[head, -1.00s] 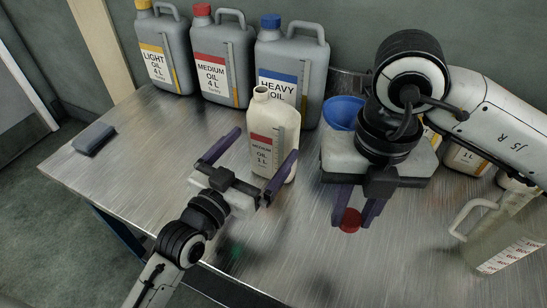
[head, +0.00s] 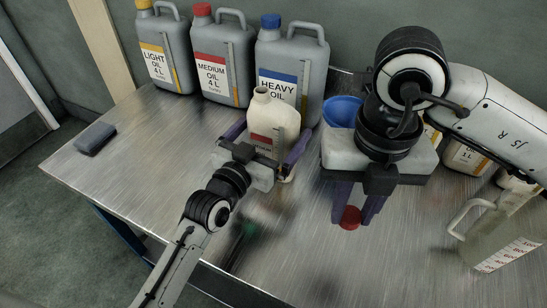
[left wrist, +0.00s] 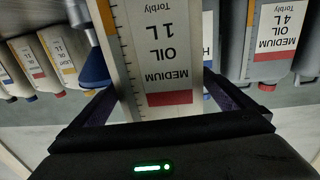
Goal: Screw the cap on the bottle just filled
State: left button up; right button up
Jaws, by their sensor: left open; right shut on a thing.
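The cream one-litre medium oil bottle (head: 272,118) stands upright on the table with its mouth uncapped. My left gripper (head: 268,150) is open, with its purple fingers on either side of the bottle. In the left wrist view the bottle's label (left wrist: 165,55), upside down there, fills the space between the fingers. I cannot tell whether they touch it. My right gripper (head: 358,208) is shut on a red cap (head: 350,217) and holds it to the right of the bottle, above the table.
Large light (head: 164,50), medium (head: 222,58) and heavy oil cans (head: 290,65) stand along the back. A blue funnel-like item (head: 342,111) is behind my right gripper. A clear measuring jug (head: 490,235) stands at right, and a dark block (head: 95,138) lies at left.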

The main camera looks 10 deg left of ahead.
aim_at(274, 108)
pick_arm(q)
jog(key=shift+r, duration=0.1)
jog(key=c, duration=1.6)
jog(key=shift+r, duration=0.15)
jog(key=shift+c, duration=0.2)
jog(key=shift+r+p, duration=0.55)
jog(key=shift+r, duration=4.3)
